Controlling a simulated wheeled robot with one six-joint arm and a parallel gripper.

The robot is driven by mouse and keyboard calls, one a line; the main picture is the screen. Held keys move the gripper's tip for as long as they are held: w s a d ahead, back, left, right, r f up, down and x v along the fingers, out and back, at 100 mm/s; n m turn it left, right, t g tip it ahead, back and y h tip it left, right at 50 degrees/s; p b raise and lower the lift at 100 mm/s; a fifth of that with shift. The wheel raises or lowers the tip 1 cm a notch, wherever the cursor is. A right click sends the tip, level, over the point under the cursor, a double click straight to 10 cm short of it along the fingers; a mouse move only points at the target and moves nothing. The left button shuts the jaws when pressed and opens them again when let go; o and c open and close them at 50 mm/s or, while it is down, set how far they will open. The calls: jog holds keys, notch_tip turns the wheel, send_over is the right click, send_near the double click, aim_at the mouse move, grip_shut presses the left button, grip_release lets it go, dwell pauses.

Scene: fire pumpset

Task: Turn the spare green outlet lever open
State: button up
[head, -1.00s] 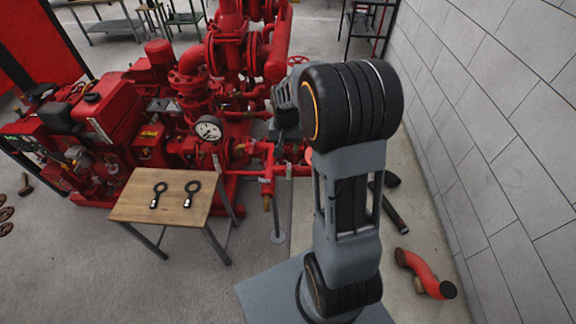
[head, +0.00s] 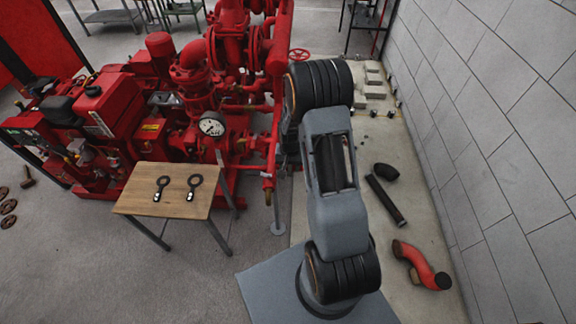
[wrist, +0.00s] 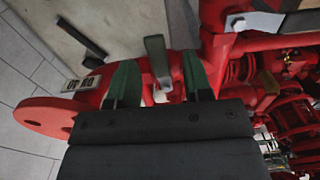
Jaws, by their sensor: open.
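In the wrist view, a flat grey-green lever (wrist: 156,58) stands up from the red pipework, near the middle of the picture. My gripper (wrist: 159,76) is open, with one green fingertip to the left of the lever and the other to the right. Gaps show on both sides of the lever, so neither finger appears to touch it. In the head view my own arm hides the gripper and the lever.
A white label with dark letters (wrist: 83,85) and a red round flange (wrist: 48,117) lie left of the fingers. Red pump pipework (wrist: 275,75) fills the right. In the head view, a wooden table (head: 150,205) holds two dark tools; a red bent pipe (head: 420,265) lies by the wall.

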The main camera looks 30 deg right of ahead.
jog(key=shift+f, duration=0.35)
grip_shut()
dwell(0.3)
